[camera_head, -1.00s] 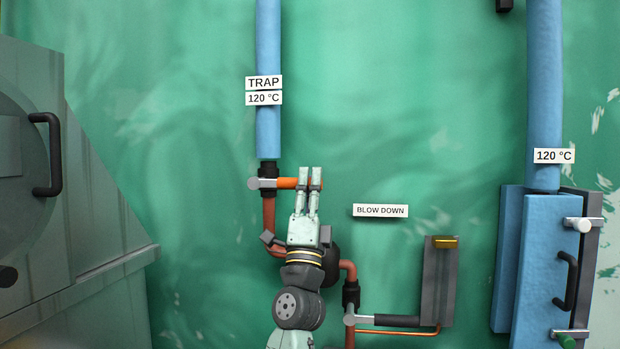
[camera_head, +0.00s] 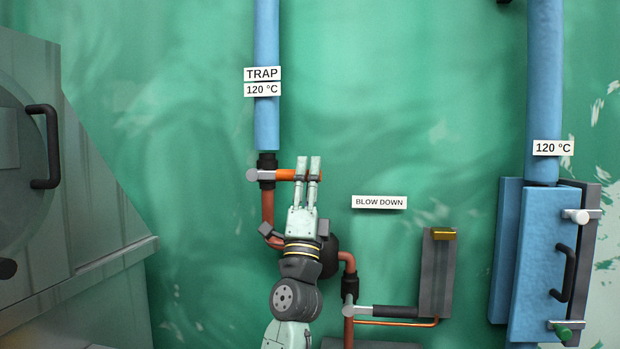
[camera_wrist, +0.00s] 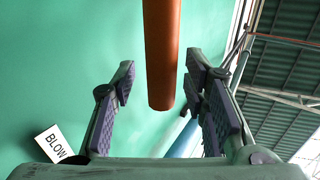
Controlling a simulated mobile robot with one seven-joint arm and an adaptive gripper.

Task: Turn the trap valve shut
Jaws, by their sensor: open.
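The trap valve (camera_head: 267,168) sits on the pipe under the blue trap pipe, below the TRAP label (camera_head: 262,74). Its orange lever (camera_head: 287,175) points horizontally to the right, across the pipe line. My gripper (camera_head: 309,164) reaches up from below, with its fingers at the lever's right end, which they partly hide. In the wrist view, the orange lever (camera_wrist: 162,60) lies between the two spread fingers (camera_wrist: 160,100), with a gap visible on each side. The gripper is open and not clamped on it.
A second valve with a black lever (camera_head: 395,312) stands lower right, beside a grey box (camera_head: 437,275). The BLOW DOWN label (camera_head: 379,202) is right of my gripper. A grey drum machine (camera_head: 70,200) is at left and a blue cabinet (camera_head: 540,260) at right.

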